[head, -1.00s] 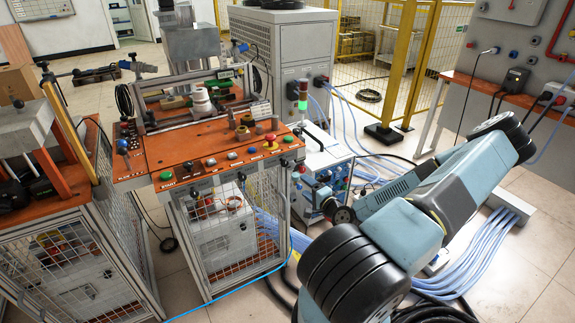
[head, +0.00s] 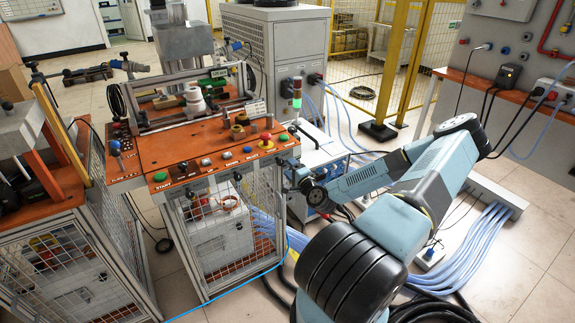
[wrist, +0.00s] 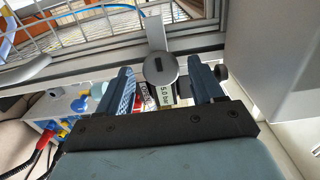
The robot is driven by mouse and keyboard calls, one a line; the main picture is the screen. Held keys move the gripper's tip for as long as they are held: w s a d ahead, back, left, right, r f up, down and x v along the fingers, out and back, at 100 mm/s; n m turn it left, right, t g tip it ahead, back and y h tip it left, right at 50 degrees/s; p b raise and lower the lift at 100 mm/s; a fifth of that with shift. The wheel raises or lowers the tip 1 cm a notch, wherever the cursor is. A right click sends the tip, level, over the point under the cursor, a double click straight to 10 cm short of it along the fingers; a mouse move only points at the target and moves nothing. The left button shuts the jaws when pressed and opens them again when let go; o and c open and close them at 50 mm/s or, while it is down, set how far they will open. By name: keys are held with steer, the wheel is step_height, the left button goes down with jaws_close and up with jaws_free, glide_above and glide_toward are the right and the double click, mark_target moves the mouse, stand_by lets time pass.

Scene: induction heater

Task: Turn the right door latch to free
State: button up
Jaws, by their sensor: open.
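The latch (wrist: 160,68) shows in the wrist view as a round grey knob with a dark slot. A flat grey tab (wrist: 155,32) extends up from it in the picture, across the metal frame rail. My gripper (wrist: 160,84) is open, with one blue-grey finger on each side of the knob. I cannot tell whether either finger touches it. In the head view my gripper (head: 292,168) is at the right side of the orange-topped machine (head: 150,150), by its front right corner. The latch cannot be made out there.
Wire mesh (wrist: 90,30) and frame rails lie beyond the latch. A small dark knob (wrist: 221,72) is right of my right finger. Equipment with blue and yellow fittings (wrist: 70,120) is at lower left. Blue hoses (head: 470,250) run over the floor beside my arm.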

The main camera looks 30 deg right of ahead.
steer(key=shift+w, duration=1.3)
